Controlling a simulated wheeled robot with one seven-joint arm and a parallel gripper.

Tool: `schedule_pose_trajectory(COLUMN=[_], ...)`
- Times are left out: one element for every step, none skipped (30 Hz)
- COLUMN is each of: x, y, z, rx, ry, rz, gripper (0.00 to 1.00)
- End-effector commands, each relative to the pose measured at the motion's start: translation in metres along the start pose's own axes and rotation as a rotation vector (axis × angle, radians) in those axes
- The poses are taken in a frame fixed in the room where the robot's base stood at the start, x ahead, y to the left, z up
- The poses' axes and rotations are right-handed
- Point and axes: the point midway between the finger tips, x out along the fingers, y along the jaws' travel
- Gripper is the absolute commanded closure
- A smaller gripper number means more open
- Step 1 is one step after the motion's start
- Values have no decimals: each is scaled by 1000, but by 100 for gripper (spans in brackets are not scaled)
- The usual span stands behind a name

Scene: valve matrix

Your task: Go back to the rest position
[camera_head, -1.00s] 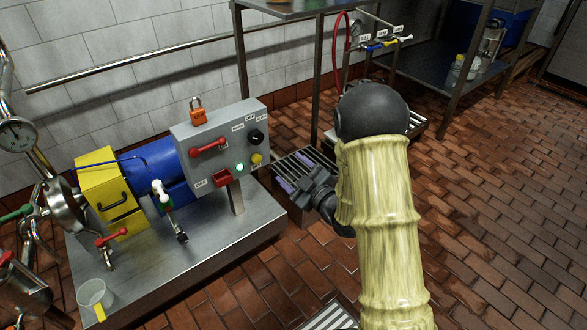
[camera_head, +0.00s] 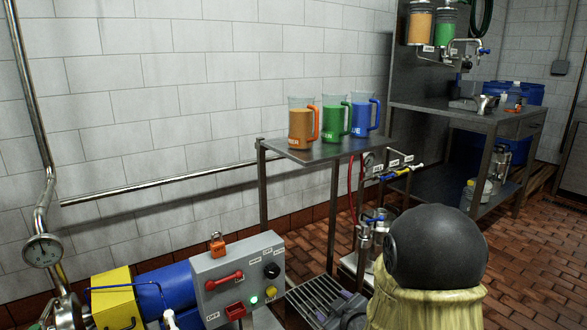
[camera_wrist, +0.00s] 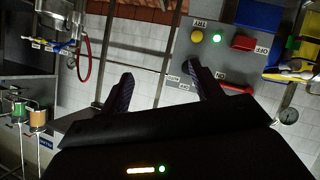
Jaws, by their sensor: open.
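My gripper (camera_wrist: 157,74) is open and empty, its two dark fingers apart in the wrist view. In the head view only part of my gripper (camera_head: 346,312) shows at the bottom edge, left of my arm in its yellowish sleeve. The grey control box (camera_head: 238,278), with a red switch handle and a lit green light, stands left of it. In the wrist view this box (camera_wrist: 207,58) appears turned over, beyond the fingers and apart from them.
A steel shelf (camera_head: 275,146) holds orange (camera_head: 300,128), green (camera_head: 335,122) and blue (camera_head: 364,118) jugs. A blue motor (camera_head: 170,290) adjoins the box. A metal grate (camera_head: 315,298) lies near my gripper. Open tiled floor (camera_head: 530,260) lies to the right.

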Motion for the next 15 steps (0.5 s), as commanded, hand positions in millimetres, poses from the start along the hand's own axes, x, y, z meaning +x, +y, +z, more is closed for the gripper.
schedule_pose_trajectory(x=[-15, -22, -32, -40, -47, -58, -67, -76, -89, -98, -108, -121, -130, -140, -151], y=[8, 10, 13, 14, 16, 17, 17, 17, 17, 16, 16, 14, 12, 10, 7], z=[-5, -4, -1, 0, 2, 4, 6, 7, 9, 10, 10, 12, 13, 13, 14], rx=[37, 61, 95, 121, 148, 184, 211, 240, 277, 307, 336, 375, 402, 430, 464], ry=[-57, -96, -147, -185, -222, -272, -309, -347, -396, -431, -467, -515, -548, -581, -622], rz=[5, 5, 7, 7, 9, 9, 9, 10, 9, 10, 9, 8, 6, 5, 2], gripper=[36, 36, 36, 36, 36, 36, 36, 36, 36, 36, 36, 36, 36, 36, 36])
